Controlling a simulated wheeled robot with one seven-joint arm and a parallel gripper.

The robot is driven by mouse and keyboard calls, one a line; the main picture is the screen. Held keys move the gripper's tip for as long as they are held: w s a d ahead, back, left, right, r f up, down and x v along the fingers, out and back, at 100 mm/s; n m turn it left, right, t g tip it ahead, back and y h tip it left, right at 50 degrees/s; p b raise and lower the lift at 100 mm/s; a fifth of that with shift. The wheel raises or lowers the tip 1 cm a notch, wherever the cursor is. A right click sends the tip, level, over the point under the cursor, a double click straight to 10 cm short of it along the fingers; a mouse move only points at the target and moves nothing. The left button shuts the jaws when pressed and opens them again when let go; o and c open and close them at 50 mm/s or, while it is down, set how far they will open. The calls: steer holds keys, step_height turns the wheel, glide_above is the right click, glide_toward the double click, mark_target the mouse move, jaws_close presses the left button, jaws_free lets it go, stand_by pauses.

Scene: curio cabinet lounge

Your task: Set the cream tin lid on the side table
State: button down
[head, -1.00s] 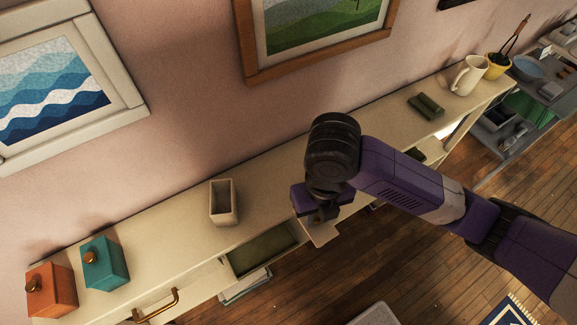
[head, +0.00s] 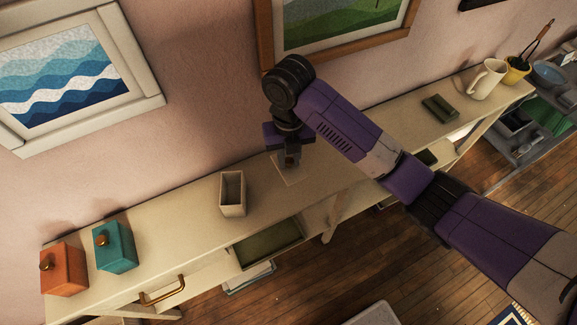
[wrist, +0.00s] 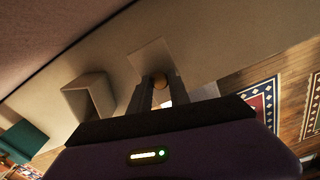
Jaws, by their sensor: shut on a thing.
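The cream tin lid (head: 288,172) is a thin, pale square plate. In the wrist view the lid (wrist: 150,56) has a round brown knob between my fingers. My gripper (head: 289,163) is shut on this knob and points down over the long cream console (head: 190,215). In the wrist view my gripper (wrist: 157,88) hides part of the lid. I cannot tell whether the lid touches the console top or hangs just above it. The open cream tin (head: 232,193) stands upright, left of the lid. I cannot tell which piece is the side table.
A teal tin (head: 115,248) and an orange tin (head: 63,270) stand at the left end. An open drawer (head: 268,246) juts out in front. A green item (head: 440,108), a cream pitcher (head: 487,79) and a yellow pot (head: 516,72) stand right. Bare top lies between.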

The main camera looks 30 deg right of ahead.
mark_target(288, 168)
step_height(288, 168, down, 4)
steer(key=shift+f+p, duration=0.25)
steer(key=shift+p, duration=0.2)
steer(key=shift+w+f, duration=0.15)
steer(key=shift+f, duration=0.3)
steer(key=shift+f, duration=0.15)
steer(key=c, duration=1.2)
jaws_free()
steer(key=shift+c, duration=0.2)
